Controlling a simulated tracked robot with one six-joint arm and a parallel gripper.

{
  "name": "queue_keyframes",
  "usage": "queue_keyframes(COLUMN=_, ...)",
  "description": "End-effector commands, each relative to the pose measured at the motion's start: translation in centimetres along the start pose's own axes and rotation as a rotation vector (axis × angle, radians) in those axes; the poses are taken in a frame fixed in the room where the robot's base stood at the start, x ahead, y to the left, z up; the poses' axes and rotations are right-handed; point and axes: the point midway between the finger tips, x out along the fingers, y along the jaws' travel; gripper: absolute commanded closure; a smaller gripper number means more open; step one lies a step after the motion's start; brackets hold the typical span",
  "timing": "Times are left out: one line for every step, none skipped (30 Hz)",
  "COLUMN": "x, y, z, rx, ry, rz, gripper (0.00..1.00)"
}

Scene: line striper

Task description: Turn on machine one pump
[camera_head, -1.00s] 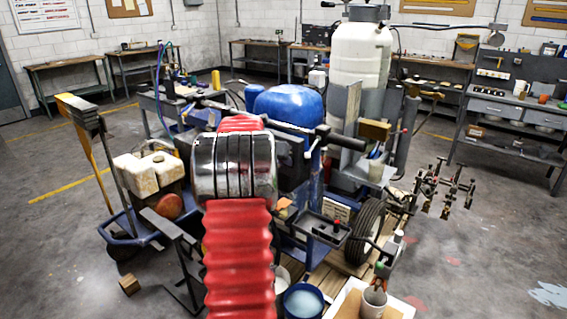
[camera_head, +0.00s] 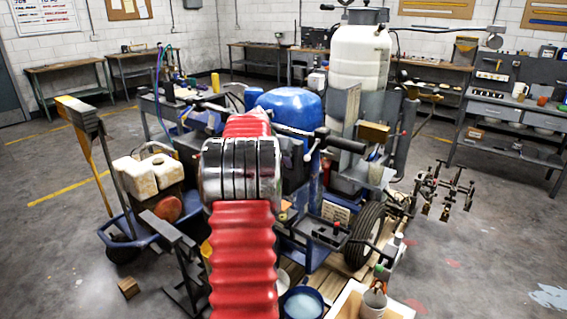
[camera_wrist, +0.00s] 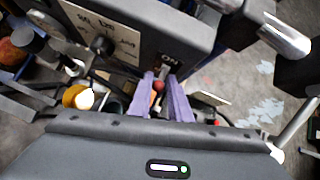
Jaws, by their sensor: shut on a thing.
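The line striper machine, with its blue dome (camera_head: 290,105), stands in the middle of the head view, partly behind my red arm. A small red-tipped lever (camera_wrist: 158,86) sits just below the ON mark. My gripper (camera_wrist: 166,92) has its two purple fingers on either side of this lever and is shut on it. The lever's base is partly hidden by the panel edge. The head view does not show my gripper's fingers.
A blue bucket (camera_head: 303,303) and a pale tray with a cup (camera_head: 372,302) are low in front of the machine. A wheel (camera_head: 366,236) and metal brackets stand at its right. A yellow-topped post (camera_head: 78,110) is at left. Floor is open at far left and right.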

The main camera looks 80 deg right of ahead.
Motion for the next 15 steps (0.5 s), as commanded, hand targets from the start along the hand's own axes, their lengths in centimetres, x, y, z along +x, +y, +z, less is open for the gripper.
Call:
queue_keyframes(x=-0.16, y=0.46, z=0.27, rx=-0.001, ry=-0.009, rz=0.01, gripper=1.0)
queue_keyframes(x=-0.16, y=0.45, z=0.27, rx=-0.001, ry=-0.009, rz=0.01, gripper=1.0)
queue_keyframes(x=-0.16, y=0.45, z=0.27, rx=-0.001, ry=-0.009, rz=0.009, gripper=1.0)
queue_keyframes(x=-0.16, y=0.45, z=0.27, rx=-0.001, ry=-0.009, rz=0.009, gripper=0.81)
queue_keyframes(x=-0.16, y=0.44, z=0.26, rx=-0.001, ry=-0.009, rz=0.009, gripper=0.79)
queue_keyframes(x=-0.16, y=0.4, z=0.25, rx=-0.001, ry=-0.009, rz=0.008, gripper=0.76)
queue_keyframes(x=-0.15, y=0.38, z=0.24, rx=-0.001, ry=-0.008, rz=0.008, gripper=0.74)
queue_keyframes(x=-0.15, y=0.35, z=0.23, rx=-0.001, ry=-0.008, rz=0.007, gripper=0.72)
queue_keyframes(x=-0.14, y=0.3, z=0.21, rx=-0.001, ry=-0.007, rz=0.007, gripper=0.69)
queue_keyframes(x=-0.12, y=0.28, z=0.2, rx=-0.001, ry=-0.007, rz=0.006, gripper=0.67)
queue_keyframes(x=-0.12, y=0.25, z=0.18, rx=-0.001, ry=-0.006, rz=0.006, gripper=0.67)
queue_keyframes(x=-0.1, y=0.22, z=0.17, rx=-0.001, ry=-0.006, rz=0.005, gripper=0.67)
queue_keyframes(x=-0.09, y=0.2, z=0.16, rx=0.0, ry=-0.006, rz=0.005, gripper=0.67)
queue_keyframes(x=-0.09, y=0.19, z=0.15, rx=0.0, ry=-0.005, rz=0.004, gripper=0.67)
queue_keyframes(x=-0.08, y=0.16, z=0.14, rx=0.0, ry=-0.005, rz=0.004, gripper=0.67)
